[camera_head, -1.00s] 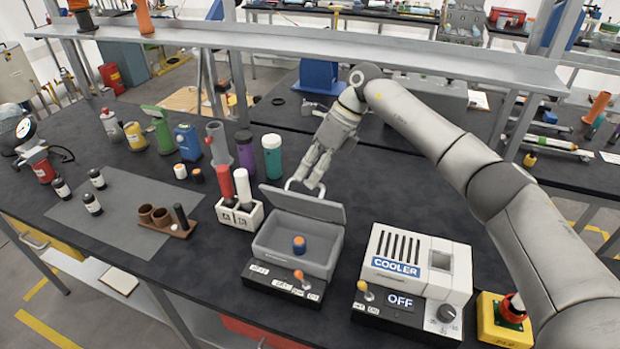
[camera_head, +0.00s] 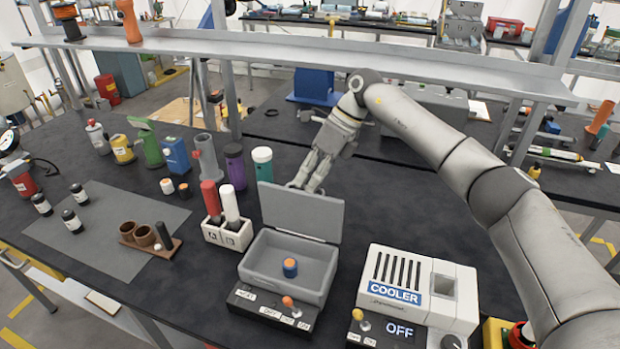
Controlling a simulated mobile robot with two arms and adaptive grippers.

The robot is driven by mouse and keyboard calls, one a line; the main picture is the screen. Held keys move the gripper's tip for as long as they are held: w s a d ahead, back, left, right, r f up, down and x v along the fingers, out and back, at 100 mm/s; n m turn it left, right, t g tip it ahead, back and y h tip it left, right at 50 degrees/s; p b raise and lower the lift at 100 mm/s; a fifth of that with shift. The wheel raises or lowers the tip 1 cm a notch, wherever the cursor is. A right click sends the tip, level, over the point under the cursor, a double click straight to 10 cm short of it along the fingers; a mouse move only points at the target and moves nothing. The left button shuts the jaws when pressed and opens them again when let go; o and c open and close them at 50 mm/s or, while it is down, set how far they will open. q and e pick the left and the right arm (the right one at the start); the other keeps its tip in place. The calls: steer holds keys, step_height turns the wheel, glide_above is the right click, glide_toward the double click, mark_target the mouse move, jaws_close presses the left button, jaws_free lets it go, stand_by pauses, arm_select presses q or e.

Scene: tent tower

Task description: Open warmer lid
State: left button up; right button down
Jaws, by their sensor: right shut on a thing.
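The warmer (camera_head: 253,274) is a grey open-topped box on a dark base with a control panel in front. Its grey lid (camera_head: 300,212) stands up steeply along the back edge, so the inside shows. A small blue vial with an orange top (camera_head: 290,267) stands inside the box. My right gripper (camera_head: 305,184) is behind the lid's upper edge, shut on the lid handle. Its fingertips and most of the handle are hidden by the lid. My left gripper is not in view.
A white cooler (camera_head: 455,303) reading OFF stands right of the warmer. A white holder (camera_head: 227,236) with red and white tools is at its left. Purple and teal bottles (camera_head: 263,165) stand behind left. A shelf (camera_head: 300,59) crosses behind my right arm.

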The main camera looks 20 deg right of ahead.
steer(key=shift+s+f, duration=0.3)
steer(key=shift+f, duration=0.3)
steer(key=c, duration=1.7)
jaws_free()
steer(key=shift+c, duration=0.2)
steer(key=shift+o, duration=1.1)
steer(key=shift+w+a, duration=0.1)
steer(key=shift+w, duration=0.1)
steer(key=shift+r, duration=0.15)
steer(key=shift+r, duration=0.15)
steer(key=v, duration=1.1)
steer(key=shift+d+r, duration=0.25)
steer(key=shift+r, duration=0.05)
steer(key=shift+w, duration=0.1)
